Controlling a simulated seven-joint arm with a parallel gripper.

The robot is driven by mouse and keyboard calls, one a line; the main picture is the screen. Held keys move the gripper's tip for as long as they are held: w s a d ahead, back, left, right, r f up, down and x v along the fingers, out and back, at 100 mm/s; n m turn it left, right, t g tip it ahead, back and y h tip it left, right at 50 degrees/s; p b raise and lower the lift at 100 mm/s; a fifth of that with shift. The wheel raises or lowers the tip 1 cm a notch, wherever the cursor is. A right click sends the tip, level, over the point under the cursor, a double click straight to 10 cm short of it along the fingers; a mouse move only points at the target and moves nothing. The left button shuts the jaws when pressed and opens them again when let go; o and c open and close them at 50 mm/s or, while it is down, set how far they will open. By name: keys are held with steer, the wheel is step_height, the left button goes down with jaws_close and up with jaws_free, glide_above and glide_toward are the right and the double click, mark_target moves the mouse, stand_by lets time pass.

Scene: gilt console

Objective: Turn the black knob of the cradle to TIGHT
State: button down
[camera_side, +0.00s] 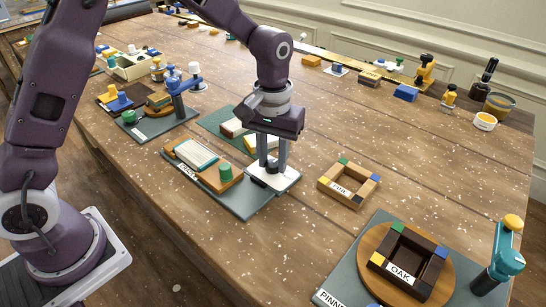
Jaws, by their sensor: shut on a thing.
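The cradle is a grey board (240,206) left of the table's middle, with a small white label (187,171) on its front-left edge that is too small to read surely. On it are a pale ribbed block (195,153) and a wooden block with a green cylinder (225,171). A white plate (289,178) sits at its right end. My gripper (271,165) points straight down over this plate, its fingers shut on the black knob (271,168). The knob is mostly hidden between the fingers. I cannot read any TIGHT mark or the knob's angle.
A wooden frame (331,187) lies just right of the plate. A round turntable (443,283) holding a dark OAK frame (400,271) is at front right, beside a teal post (499,262). Another green board (215,122) lies close behind. Bare table lies in front of the cradle.

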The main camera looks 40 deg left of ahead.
mark_target(273, 163)
steer(key=m, duration=0.5)
steer(key=shift+m, duration=2.4)
steer(key=c, duration=1.1)
jaws_free()
steer(key=shift+o, duration=0.2)
steer(key=shift+r, duration=0.1)
step_height(273, 163, up, 6)
steer(key=shift+r, duration=0.5)
